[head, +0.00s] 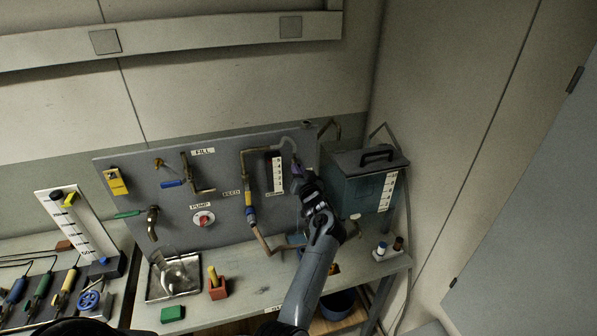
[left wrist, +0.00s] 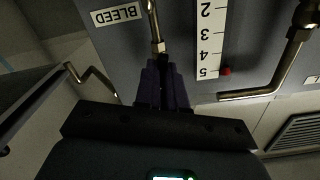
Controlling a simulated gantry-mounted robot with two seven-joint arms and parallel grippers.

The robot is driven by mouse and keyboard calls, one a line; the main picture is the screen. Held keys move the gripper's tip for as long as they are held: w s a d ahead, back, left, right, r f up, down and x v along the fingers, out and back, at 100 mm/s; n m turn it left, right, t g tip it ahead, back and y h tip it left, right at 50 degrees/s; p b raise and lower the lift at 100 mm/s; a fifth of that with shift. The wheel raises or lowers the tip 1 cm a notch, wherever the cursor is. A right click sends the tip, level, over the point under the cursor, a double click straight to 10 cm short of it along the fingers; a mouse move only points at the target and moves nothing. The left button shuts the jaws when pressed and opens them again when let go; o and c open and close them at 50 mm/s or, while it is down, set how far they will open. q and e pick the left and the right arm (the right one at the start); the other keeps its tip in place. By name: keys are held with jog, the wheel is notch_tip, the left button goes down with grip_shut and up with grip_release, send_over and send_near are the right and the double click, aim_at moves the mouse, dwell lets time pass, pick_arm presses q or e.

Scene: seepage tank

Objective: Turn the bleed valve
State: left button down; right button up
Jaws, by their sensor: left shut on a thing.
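The purple handle of the bleed valve (head: 296,171) shows on the right part of the grey panel, beside the white number scale. My left gripper (head: 304,184) reaches up to it from below and covers its lower end. In the left wrist view, the fingers (left wrist: 163,92) are shut on the purple handle (left wrist: 150,82), below a brass stem (left wrist: 156,28). The BLEED label (left wrist: 117,14) is at the upper left there. The handle's exact turn angle is hard to tell. My right gripper is not in view.
A teal tank (head: 357,190) with a black handle stands right of my gripper. The number scale (left wrist: 207,38) and bent pipes are close by.

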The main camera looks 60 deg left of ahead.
pick_arm(q)
jog(key=shift+w+f+m+p, duration=0.1)
jog(key=shift+w+m+p, duration=0.05)
jog(key=shift+m+p, duration=6.45)
jog(key=shift+m+b, duration=0.4)
jog(key=shift+m, duration=0.1)
jog(key=c, duration=1.2)
grip_release()
jog(key=shift+f, duration=0.1)
